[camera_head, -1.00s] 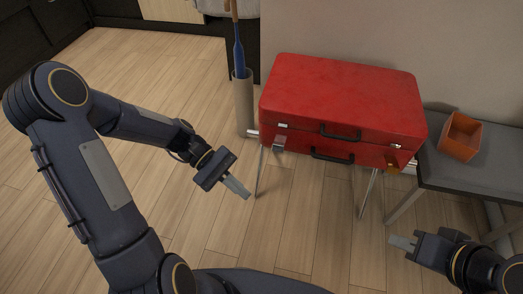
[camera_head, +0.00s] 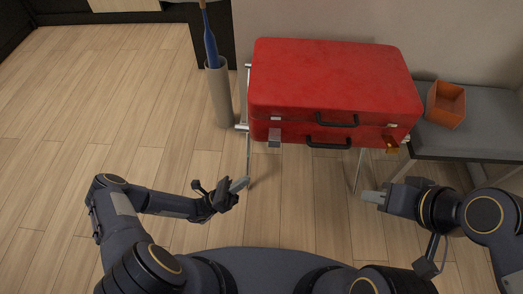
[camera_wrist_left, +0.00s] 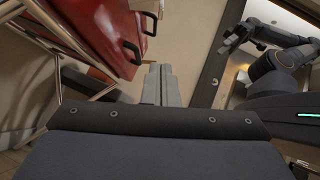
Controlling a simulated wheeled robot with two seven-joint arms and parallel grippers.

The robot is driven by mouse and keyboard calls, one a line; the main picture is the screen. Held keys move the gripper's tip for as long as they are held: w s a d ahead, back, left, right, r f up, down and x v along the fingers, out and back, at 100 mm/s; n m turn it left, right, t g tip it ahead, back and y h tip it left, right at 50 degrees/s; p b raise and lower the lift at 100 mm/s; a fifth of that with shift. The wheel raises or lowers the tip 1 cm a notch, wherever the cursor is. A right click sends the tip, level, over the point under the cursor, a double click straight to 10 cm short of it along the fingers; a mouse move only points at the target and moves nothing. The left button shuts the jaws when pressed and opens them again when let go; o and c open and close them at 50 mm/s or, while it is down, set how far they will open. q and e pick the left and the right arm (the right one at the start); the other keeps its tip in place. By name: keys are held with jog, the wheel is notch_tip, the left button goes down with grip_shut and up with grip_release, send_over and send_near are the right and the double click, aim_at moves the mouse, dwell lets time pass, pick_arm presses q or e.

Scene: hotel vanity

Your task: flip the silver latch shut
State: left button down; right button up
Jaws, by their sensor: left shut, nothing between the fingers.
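A red suitcase (camera_head: 330,80) with black handles stands on a thin metal stand. The silver latch (camera_head: 274,138) hangs down on its front left, below a small silver catch plate (camera_head: 276,118) on the lid. A brass-coloured latch (camera_head: 391,145) hangs at the front right. My left gripper (camera_head: 241,184) is shut and empty, in front of and below the silver latch, apart from the suitcase. Its closed fingers also show in the left wrist view (camera_wrist_left: 161,84), where the silver latch cannot be made out. My right gripper (camera_head: 371,197) looks shut and empty, below the brass-coloured latch.
A grey bench (camera_head: 470,140) with an orange box (camera_head: 446,104) stands right of the suitcase. A tall grey holder (camera_head: 221,100) with a blue-handled item stands at the left. The wall is close behind. The wooden floor in front is clear.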

pick_arm(q)
jog(key=shift+t, duration=0.3)
send_near(275, 138)
jog(key=d+r, duration=0.1)
jog(key=d, duration=0.4)
jog(key=shift+s+r, duration=0.2)
jog(key=shift+r, duration=0.35)
